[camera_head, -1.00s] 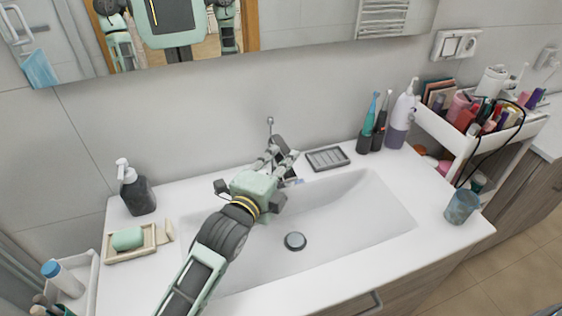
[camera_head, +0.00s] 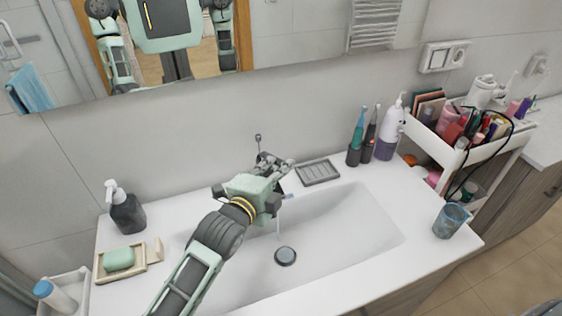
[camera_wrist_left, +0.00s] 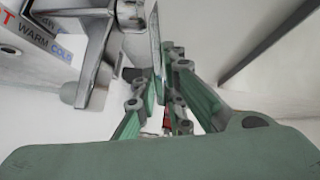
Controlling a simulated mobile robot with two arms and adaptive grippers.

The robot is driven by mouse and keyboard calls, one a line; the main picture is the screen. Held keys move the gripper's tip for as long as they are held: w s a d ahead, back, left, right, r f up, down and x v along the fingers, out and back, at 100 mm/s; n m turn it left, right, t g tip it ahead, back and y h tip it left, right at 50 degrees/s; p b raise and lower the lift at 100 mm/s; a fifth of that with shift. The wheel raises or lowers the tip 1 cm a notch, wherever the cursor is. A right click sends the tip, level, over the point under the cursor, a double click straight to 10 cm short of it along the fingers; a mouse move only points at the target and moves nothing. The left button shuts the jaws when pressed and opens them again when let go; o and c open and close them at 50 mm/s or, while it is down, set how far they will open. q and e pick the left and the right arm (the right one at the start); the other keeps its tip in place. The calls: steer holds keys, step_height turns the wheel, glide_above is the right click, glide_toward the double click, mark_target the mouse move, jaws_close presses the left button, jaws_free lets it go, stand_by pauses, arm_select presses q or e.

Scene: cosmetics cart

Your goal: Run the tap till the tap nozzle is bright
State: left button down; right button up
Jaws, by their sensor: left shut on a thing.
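The tap (camera_head: 266,158) stands at the back of the white sink, mostly hidden behind my left gripper. A thin upright rod with a small knob (camera_head: 258,138) shows above it. My left gripper (camera_head: 282,166) is at the tap, shut on a thin metal piece that looks like the tap lever. In the left wrist view, this lever (camera_wrist_left: 157,45) stands between the fingers (camera_wrist_left: 165,75), and the grey tap body (camera_wrist_left: 95,60) is to the left. My right gripper is not in view.
The sink basin (camera_head: 340,225) is empty around its dark drain plug (camera_head: 285,256). A soap dispenser (camera_head: 126,210) and a soap dish (camera_head: 102,268) stand left. A grey tray (camera_head: 317,172), toothbrushes (camera_head: 362,140) and a cup (camera_head: 451,220) stand right. A loaded cart (camera_head: 440,150) is beyond.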

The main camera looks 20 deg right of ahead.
arm_select(q)
steer(key=shift+w+a+r+n+g+y+p, duration=0.15)
steer(key=shift+w+a+r+p, duration=0.05)
steer(key=shift+r+p, duration=0.3)
steer(key=shift+w+a+r+n+g+y+p, duration=0.15)
steer(key=shift+w+a+r+p, duration=0.05)
steer(key=shift+r+p, duration=0.2)
steer(key=shift+f, duration=0.1)
steer(key=shift+a+f+p, duration=0.1)
steer(key=shift+f+p, duration=0.05)
steer(key=shift+p, duration=0.15)
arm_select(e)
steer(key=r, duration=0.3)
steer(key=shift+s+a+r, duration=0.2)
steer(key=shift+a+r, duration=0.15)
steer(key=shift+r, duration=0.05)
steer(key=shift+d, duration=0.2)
